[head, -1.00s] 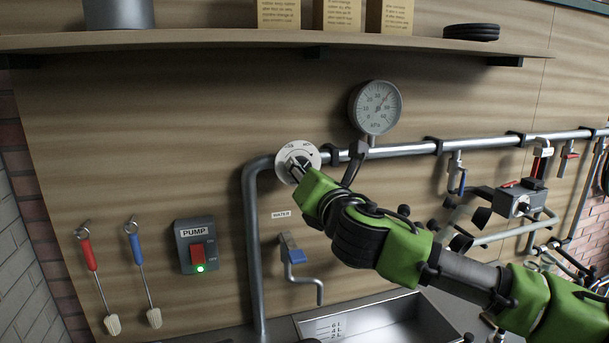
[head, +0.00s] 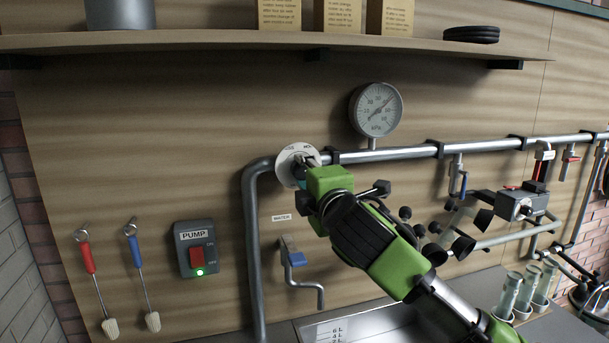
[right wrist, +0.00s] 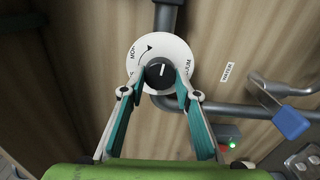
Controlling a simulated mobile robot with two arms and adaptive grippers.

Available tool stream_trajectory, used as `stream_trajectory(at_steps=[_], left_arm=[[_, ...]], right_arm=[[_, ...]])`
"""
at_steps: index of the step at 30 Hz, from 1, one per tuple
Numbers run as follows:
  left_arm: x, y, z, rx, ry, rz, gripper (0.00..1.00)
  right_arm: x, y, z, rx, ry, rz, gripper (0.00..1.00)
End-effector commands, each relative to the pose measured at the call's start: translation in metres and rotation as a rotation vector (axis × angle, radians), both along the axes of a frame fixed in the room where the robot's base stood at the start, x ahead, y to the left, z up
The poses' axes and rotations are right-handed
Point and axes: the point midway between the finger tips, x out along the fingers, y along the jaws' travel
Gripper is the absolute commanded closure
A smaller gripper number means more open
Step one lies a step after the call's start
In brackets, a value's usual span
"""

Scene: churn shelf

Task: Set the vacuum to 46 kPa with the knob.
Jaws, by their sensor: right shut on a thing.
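The black vacuum knob (right wrist: 158,70) sits at the middle of a round white dial plate (right wrist: 178,50) with a curved arrow and lettering. A white line on the knob points near straight up in the right wrist view. My right gripper (right wrist: 160,79) has its two teal-padded fingers closed on the knob's sides. In the head view the right gripper (head: 309,172) covers the knob and part of the dial plate (head: 290,163). The round kPa gauge (head: 376,109) stands on the pipe, its needle pointing up and right; the exact reading is too small to tell. My left gripper is not in view.
The pump switch (head: 196,247) shows a green light. A grey pipe (head: 252,230) runs down beside the dial and right along the wall. A blue-handled water tap (head: 292,255) is below. A shelf (head: 220,40) is above, and a sink (head: 350,326) below.

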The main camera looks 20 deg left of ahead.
Motion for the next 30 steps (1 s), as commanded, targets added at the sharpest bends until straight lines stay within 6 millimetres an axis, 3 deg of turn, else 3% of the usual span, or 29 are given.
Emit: stream_trajectory(at_steps=[18, 30], left_arm=[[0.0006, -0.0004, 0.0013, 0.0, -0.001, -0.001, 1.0], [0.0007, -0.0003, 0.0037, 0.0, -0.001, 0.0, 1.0]], right_arm=[[-0.0001, 0.0003, 0.0015, 0.476, 0.321, 0.001, 0.92], [0.0003, -0.0004, 0.0024, 0.665, 0.448, 0.0, 0.92]])
